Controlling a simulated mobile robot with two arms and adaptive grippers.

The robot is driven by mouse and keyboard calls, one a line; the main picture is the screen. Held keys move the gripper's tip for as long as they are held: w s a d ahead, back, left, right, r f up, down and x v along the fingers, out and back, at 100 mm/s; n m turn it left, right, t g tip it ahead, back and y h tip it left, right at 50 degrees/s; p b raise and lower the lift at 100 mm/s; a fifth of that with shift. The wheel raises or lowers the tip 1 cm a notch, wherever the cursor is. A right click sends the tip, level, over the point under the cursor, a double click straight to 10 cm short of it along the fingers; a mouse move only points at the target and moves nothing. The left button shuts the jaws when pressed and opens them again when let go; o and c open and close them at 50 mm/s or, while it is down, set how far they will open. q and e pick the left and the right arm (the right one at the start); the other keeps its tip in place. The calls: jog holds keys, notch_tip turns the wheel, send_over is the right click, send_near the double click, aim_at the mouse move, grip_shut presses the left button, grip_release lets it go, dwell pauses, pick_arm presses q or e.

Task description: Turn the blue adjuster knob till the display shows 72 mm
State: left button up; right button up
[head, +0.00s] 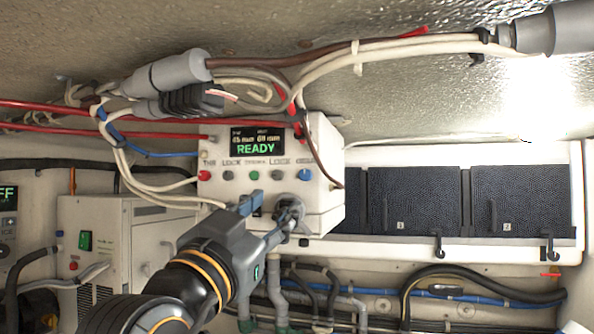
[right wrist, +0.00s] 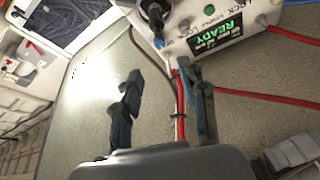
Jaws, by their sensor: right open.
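The white control box (head: 324,150) has a dark display (head: 257,141) that reads READY in green. Two small mm readings stand above it, too blurred to read surely. The small blue knob (head: 305,174) is at the right end of the row below the display. A blue spot (right wrist: 159,43), likely this knob, shows near the box edge in the right wrist view. My right gripper (head: 268,214) is open in front of the box's lower part, below the knob. Its two fingers (right wrist: 165,95) are apart with nothing between them. My left gripper is not in view.
Red, grey and green buttons share the knob's row. A dark round fitting (head: 290,211) sits low on the box, partly behind the right gripper. White cables (head: 400,47) and red cables (head: 60,106) run around the box. Dark panels (head: 415,203) stand to the right.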

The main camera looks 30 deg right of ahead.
aim_at(304, 176)
jog(key=p+x, duration=0.5)
jog(key=x, duration=0.5)
jog(key=shift+d+r+p, duration=0.2)
jog(key=shift+p, duration=0.15)
jog(key=shift+w+d+p, duration=0.3)
jog(key=shift+w+d, duration=0.1)
jog(key=shift+d, duration=0.05)
jog(key=shift+c, duration=0.5)
grip_shut()
